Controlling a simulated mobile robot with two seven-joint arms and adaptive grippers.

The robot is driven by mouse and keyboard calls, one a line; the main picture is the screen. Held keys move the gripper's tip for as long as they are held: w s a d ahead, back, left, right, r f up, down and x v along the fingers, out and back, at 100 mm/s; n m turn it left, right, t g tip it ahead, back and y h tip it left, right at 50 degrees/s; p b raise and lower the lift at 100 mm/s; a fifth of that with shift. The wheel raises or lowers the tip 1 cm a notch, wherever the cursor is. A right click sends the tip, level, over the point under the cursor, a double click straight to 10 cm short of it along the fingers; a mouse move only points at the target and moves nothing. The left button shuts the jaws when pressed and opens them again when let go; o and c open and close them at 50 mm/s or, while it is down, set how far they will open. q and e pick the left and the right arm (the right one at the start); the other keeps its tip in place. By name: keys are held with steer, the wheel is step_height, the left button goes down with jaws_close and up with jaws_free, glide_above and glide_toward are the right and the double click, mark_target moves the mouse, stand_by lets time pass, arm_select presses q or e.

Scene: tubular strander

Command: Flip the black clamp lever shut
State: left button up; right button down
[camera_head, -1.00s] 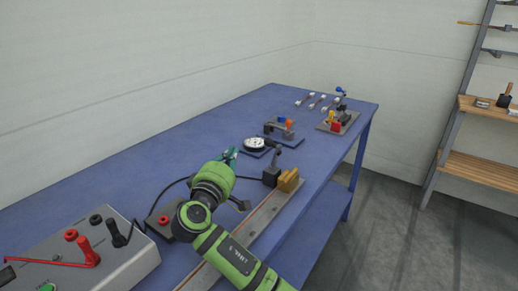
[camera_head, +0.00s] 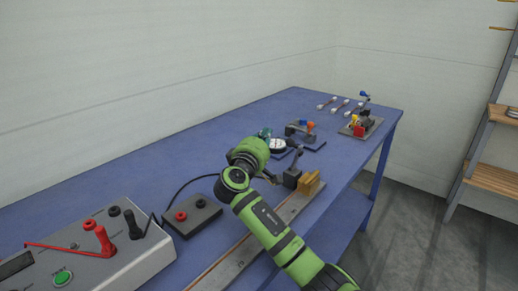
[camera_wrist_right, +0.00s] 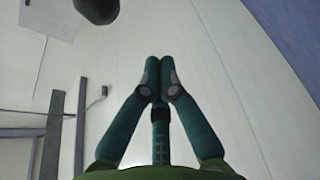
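On the grey box (camera_head: 105,262) at the lower left, a black lever (camera_head: 133,226) stands raised beside a red lever (camera_head: 100,241). Another dark upright lever (camera_head: 297,156) rises from a black block (camera_head: 291,178) on the long rail, beside a yellow block. I cannot tell for sure which is the clamp lever. My right gripper (camera_head: 265,133) is above the bench, left of the rail lever, apart from it as far as I can see. In the right wrist view its green fingers (camera_wrist_right: 160,75) meet at the tips with nothing between. My left gripper is out of view.
The long rail (camera_head: 240,262) runs along the front edge with the yellow block (camera_head: 309,184) on it. A blurred black round thing (camera_wrist_right: 95,8) shows at the wrist view's top.

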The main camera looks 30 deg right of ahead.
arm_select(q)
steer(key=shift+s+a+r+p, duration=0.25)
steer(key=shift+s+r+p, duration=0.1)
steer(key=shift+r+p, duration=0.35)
arm_select(e)
steer(key=s+d, duration=0.1)
steer(key=s+d+f, duration=0.1)
steer(key=s, duration=0.1)
steer(key=shift+s, duration=0.15)
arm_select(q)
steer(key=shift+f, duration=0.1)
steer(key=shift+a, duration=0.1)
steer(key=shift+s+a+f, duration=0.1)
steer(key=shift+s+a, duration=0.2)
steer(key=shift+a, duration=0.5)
arm_select(e)
steer(key=shift+s+d+r, duration=0.15)
steer(key=shift+s, duration=0.2)
